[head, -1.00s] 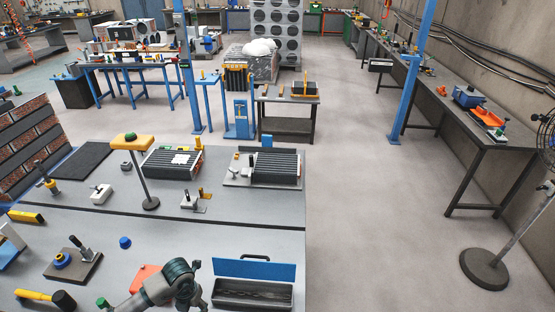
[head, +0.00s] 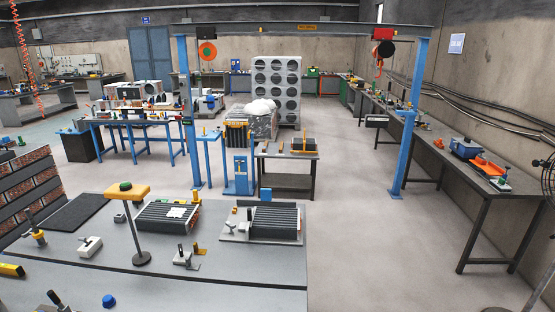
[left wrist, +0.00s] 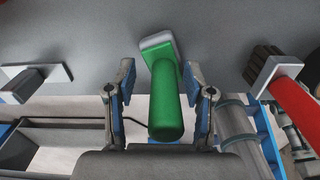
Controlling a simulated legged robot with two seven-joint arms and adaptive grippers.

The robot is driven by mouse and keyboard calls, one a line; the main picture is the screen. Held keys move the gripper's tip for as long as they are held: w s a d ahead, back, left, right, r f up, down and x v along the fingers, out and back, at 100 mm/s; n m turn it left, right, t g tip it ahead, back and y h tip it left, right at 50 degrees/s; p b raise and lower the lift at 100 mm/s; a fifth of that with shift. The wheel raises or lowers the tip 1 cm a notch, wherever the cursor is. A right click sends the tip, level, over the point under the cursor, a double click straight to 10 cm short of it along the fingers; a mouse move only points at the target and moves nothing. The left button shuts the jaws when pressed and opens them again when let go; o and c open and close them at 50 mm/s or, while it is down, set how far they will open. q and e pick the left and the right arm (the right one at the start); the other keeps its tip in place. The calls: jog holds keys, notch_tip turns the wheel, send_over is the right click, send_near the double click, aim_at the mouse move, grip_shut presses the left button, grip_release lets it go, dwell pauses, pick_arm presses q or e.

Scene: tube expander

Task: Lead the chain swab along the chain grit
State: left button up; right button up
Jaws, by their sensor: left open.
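I cannot tell for sure which things are the chain swab and the chain grit. In the left wrist view my left gripper (left wrist: 158,72) is open, its two fingers on either side of a tool with a green handle (left wrist: 166,105) and a grey head (left wrist: 157,42). Whether the fingers touch the handle is unclear. A tool with a red handle (left wrist: 300,95) and a dark ribbed head lies to the right, outside the fingers. In the head view neither gripper shows. Two dark ribbed blocks, left (head: 167,215) and right (head: 275,222), sit on the near bench.
A yellow-topped stand (head: 128,191) rises from the near bench (head: 100,262). Small clamps and a blue cap (head: 109,301) are around it. In the left wrist view a grey block (left wrist: 25,84) on a white plate is at left. Open floor (head: 370,235) lies right of the bench.

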pick_arm(q)
jog(key=shift+d+r, duration=0.1)
jog(key=shift+d, duration=0.3)
jog(key=c, duration=1)
grip_shut()
jog(key=shift+a+r+p, duration=0.35)
jog(key=shift+r+p, duration=0.15)
jog(key=shift+r, duration=0.15)
jog(key=shift+a+r+p, duration=0.1)
jog(key=shift+r+p, duration=0.4)
jog(key=shift+r, duration=0.25)
jog(key=shift+d+r+p, duration=0.2)
jog(key=shift+r+p, duration=0.3)
jog(key=shift+r, duration=0.3)
jog(key=shift+d+r+p, duration=0.1)
jog(key=shift+r+p, duration=0.7)
jog(key=shift+r, duration=0.55)
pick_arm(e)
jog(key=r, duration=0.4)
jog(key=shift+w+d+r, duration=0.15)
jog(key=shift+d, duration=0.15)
pick_arm(q)
jog(key=shift+f, duration=0.1)
